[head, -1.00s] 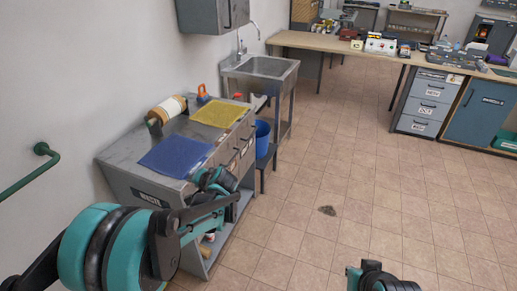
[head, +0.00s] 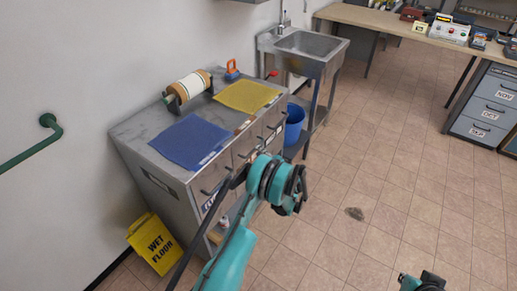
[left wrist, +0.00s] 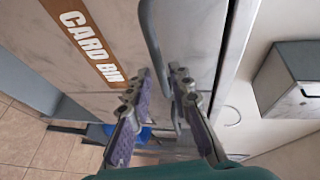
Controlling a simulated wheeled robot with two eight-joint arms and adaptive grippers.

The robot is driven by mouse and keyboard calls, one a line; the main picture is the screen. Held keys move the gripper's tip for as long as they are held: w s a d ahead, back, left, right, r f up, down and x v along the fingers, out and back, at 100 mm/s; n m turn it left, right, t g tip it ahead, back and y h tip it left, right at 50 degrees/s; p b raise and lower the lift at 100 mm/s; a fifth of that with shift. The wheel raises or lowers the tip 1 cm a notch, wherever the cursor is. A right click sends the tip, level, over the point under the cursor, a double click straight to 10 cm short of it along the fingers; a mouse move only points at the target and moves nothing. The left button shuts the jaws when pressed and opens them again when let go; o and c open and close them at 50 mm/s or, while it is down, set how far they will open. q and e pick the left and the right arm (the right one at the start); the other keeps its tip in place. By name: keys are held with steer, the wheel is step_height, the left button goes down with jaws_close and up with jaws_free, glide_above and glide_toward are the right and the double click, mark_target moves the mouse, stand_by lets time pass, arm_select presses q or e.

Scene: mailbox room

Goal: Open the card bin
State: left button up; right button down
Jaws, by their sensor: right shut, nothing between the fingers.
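The card bin (left wrist: 70,70) shows in the left wrist view as a grey front with a brown label reading "CARD BIN" (left wrist: 92,45). A dark curved bar handle (left wrist: 153,32) stands out from it. My left gripper (left wrist: 161,72) has its two fingers apart, with the handle running between the fingertips; I cannot tell whether either touches it. In the head view my left gripper (head: 238,178) is at the drawer fronts of the metal cabinet (head: 135,137), and my wrist partly hides them. The card bin looks closed. My right gripper (head: 422,283) is shut and empty at the bottom edge, partly cut off.
A blue mat (head: 187,142), a yellow mat (head: 246,95) and a paper roll (head: 190,86) lie on the cabinet top. A yellow wet-floor sign (head: 155,243) leans beside it. A sink (head: 310,47) and blue bucket (head: 294,122) stand beyond. The tiled floor to the right is free.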

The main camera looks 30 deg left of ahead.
arm_select(q)
steer(key=b+x, duration=0.1)
steer(key=x, duration=0.3)
steer(key=shift+w+a+f, duration=0.1)
steer(key=shift+w+a, duration=0.1)
steer(key=shift+a, duration=0.15)
jaws_close()
steer(key=shift+d, duration=0.1)
